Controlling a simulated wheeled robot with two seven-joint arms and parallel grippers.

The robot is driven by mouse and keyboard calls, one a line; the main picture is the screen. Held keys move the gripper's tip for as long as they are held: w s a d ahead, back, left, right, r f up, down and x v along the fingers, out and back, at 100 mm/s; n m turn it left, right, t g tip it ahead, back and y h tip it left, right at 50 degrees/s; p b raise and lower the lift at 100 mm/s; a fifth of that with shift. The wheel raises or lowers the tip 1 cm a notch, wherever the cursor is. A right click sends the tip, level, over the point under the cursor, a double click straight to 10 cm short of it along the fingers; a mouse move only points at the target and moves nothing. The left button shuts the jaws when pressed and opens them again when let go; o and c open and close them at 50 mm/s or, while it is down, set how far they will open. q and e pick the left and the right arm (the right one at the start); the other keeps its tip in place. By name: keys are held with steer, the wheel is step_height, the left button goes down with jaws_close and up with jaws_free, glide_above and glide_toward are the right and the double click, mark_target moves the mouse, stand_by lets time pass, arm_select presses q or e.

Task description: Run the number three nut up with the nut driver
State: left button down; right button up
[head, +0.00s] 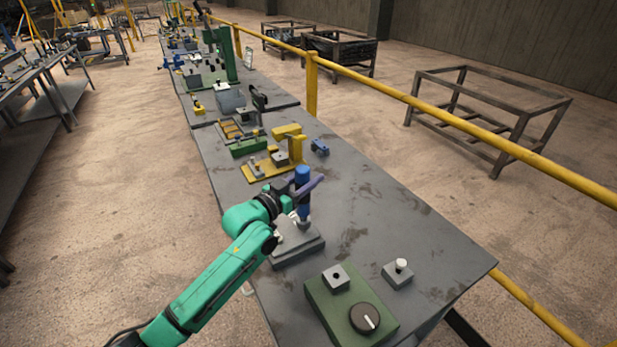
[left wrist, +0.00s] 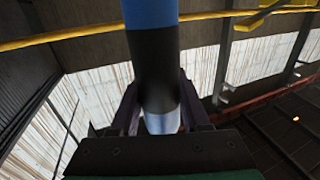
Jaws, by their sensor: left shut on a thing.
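My left gripper (head: 304,188) is shut on the nut driver (head: 302,173), a blue upright tool, at the end of the green arm. The driver also shows in the left wrist view (left wrist: 152,60), as a cylinder with blue, black and silver bands between the jaws. It stands over a grey block (head: 292,249) on the bench. Its lower end is near or on the block's top; I cannot tell whether it touches. The number three nut cannot be made out, and no numbers are readable. My right gripper is not in view.
On the bench (head: 370,205), a green box (head: 320,298) with a black dial is in front. A small grey block (head: 396,277) with a white knob sits right of it. A yellow fixture (head: 262,172) stands behind. The bench's right side is clear. A yellow rail (head: 420,102) runs alongside.

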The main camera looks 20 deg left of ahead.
arm_select(q)
steer(key=shift+r, duration=0.15)
steer(key=c, duration=1.2)
jaws_free()
jaws_close()
steer(key=shift+f+b, duration=0.55)
steer(key=shift+f, duration=0.2)
steer(key=shift+s+f+b, duration=0.1)
steer(key=shift+f+b, duration=0.25)
steer(key=shift+f, duration=0.4)
